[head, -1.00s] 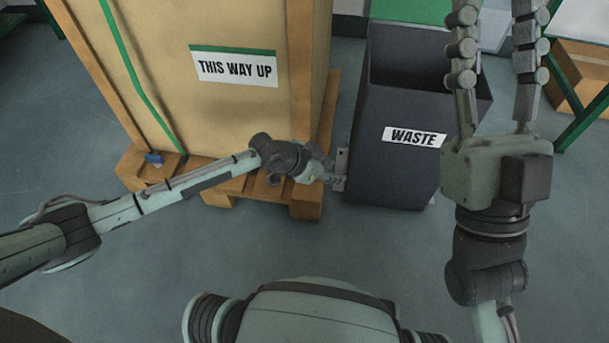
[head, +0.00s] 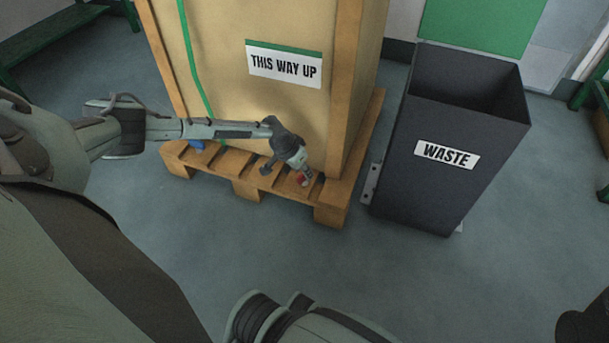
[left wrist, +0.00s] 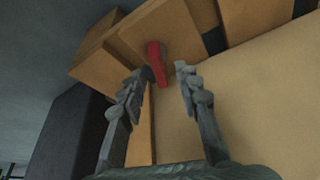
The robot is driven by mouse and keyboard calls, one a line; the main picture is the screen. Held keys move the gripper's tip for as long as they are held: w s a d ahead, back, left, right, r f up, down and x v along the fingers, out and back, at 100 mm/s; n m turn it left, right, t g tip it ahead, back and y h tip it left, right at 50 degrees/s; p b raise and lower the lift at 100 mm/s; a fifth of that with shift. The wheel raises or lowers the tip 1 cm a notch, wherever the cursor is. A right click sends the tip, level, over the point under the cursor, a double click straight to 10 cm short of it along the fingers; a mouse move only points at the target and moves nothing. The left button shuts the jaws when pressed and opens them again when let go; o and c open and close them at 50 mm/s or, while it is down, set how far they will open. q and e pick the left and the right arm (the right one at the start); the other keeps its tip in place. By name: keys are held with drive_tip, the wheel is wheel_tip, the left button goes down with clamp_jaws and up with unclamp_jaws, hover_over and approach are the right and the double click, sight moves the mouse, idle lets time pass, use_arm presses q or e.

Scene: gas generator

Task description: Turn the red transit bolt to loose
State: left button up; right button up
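The red transit bolt (head: 302,180) shows as a small red spot on the wooden pallet (head: 248,184), low at the crate's front right corner. In the left wrist view its red bar-shaped handle (left wrist: 156,62) lies just beyond the fingertips. My left gripper (head: 306,173) reaches down to it from the left. In the left wrist view the left gripper (left wrist: 163,74) is open, with its fingers spread to either side of the handle's near end. I cannot tell whether either finger touches it. My right gripper is out of view.
The tall crate marked "THIS WAY UP" (head: 284,68) stands on the pallet, with a green strap (head: 187,50) on its front. A dark waste bin (head: 445,120) stands close to the right. A blue piece (head: 197,145) sits at the pallet's left. The floor in front is clear.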

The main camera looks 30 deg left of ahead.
use_arm(q)
drive_tip(key=shift+w+f, duration=0.3)
drive_tip(key=shift+f, duration=0.35)
clamp_jaws()
drive_tip(key=shift+d, duration=0.1)
